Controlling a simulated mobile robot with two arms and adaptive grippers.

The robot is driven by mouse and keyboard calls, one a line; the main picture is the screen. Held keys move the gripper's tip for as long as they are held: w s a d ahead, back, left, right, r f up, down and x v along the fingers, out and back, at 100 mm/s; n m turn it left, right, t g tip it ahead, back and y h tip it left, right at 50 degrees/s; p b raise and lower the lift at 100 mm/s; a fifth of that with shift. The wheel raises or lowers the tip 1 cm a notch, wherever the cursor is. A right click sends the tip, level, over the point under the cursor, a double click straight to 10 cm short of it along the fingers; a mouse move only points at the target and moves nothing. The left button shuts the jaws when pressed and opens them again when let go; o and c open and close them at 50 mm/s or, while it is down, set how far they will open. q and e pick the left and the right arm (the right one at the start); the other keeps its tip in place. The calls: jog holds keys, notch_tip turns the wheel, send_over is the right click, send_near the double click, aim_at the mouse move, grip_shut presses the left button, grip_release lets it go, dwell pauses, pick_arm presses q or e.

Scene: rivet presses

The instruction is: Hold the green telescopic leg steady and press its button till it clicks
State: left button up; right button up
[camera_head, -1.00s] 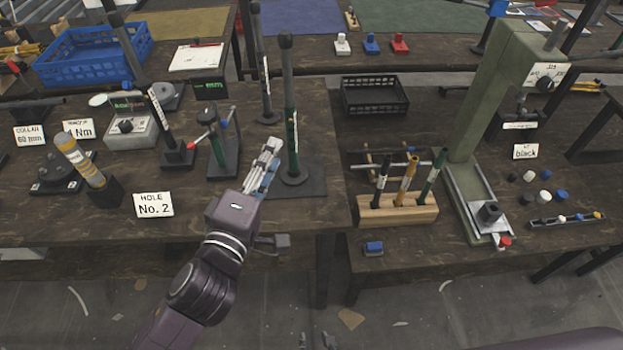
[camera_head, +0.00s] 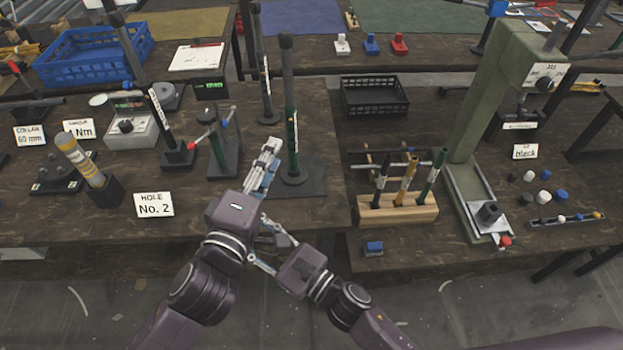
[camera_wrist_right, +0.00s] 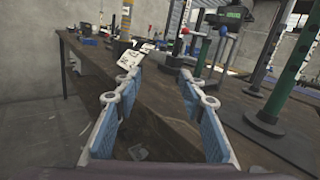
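The green telescopic leg (camera_head: 291,140) stands upright on a round foot on a dark base plate, near the table's right end. It has a dark upper tube with a black cap and a pale marked strip. I cannot make out its button. My right gripper (camera_head: 259,238) is lower, near the table's front edge. In the right wrist view its fingers (camera_wrist_right: 157,85) are spread, with nothing between them.
A second dark post (camera_head: 265,75) stands behind the leg. A small green stand with a red-handled bar (camera_head: 217,150) is to the left. The "HOLE No. 2" card (camera_head: 154,205) lies near the front edge. A wooden block (camera_head: 398,212) with several rods stands right.

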aim_at(296, 163)
jog(key=w+d+m+t+h, duration=0.1)
jog(key=w+d, duration=0.3)
jog(key=w+d+m+t+h, duration=0.1)
jog(key=w+d+m+h, duration=0.1)
jog(key=d, duration=0.3)
jog(key=w+d+m+t+h, duration=0.1)
jog(key=w+d+m+h, duration=0.1)
jog(key=w+d, duration=0.3)
jog(key=shift+w+r, duration=0.35)
jog(key=shift+r, duration=0.05)
jog(key=shift+w+m, duration=0.3)
jog(key=x, duration=0.7)
jog(key=shift+w+f, duration=0.1)
jog(key=shift+c, duration=0.5)
grip_shut()
